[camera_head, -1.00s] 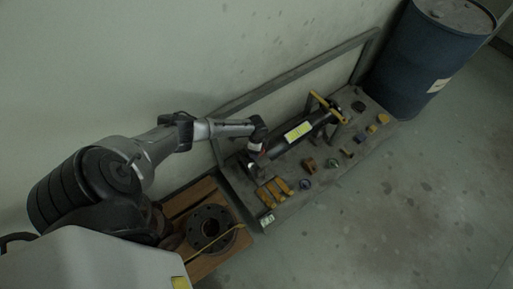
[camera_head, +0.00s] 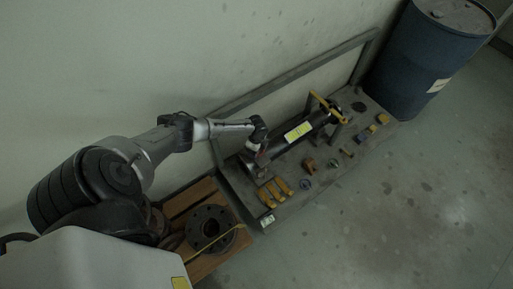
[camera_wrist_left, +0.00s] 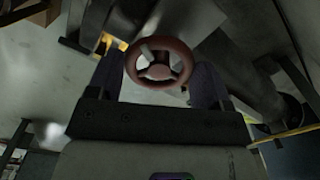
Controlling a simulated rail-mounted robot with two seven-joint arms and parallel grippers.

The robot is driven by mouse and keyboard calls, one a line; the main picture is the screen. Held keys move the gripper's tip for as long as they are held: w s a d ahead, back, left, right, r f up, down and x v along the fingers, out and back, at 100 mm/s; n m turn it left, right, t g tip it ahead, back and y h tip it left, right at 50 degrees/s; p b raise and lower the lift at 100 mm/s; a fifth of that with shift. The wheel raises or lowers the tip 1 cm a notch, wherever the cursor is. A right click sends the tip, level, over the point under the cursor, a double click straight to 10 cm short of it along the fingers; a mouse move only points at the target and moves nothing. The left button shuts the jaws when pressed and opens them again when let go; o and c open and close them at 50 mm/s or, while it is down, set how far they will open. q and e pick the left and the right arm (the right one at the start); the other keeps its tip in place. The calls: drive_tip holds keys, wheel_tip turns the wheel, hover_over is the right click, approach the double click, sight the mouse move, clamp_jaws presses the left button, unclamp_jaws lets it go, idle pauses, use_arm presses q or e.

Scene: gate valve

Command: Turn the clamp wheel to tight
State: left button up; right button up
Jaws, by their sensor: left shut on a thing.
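A reddish-brown clamp wheel (camera_wrist_left: 157,72) with spokes shows in the left wrist view. It sits between the two dark fingers of my left gripper (camera_wrist_left: 157,62), which is shut on it. In the head view my left gripper (camera_head: 257,160) reaches down to the near end of a black cylinder (camera_head: 317,120) with a yellow label, lying on the grey bench. There the wheel is hidden by my wrist, and its turned position cannot be told. My right gripper is in neither view.
The grey bench (camera_head: 285,210) holds yellow bars (camera_head: 274,190) and several small blocks along its front. A yellow T-handle (camera_head: 325,106) stands at the cylinder's far end. A frame rail (camera_head: 290,75) runs behind. A flanged part (camera_head: 211,229) sits nearer; a blue drum (camera_head: 415,65) stands beyond.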

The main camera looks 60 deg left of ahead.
use_arm(q)
drive_tip(key=o, duration=0.9)
drive_tip(key=shift+o, duration=0.2)
wheel_tip(320, 180, up, 14)
drive_tip(key=p, duration=0.8)
drive_tip(key=shift+f, duration=0.1)
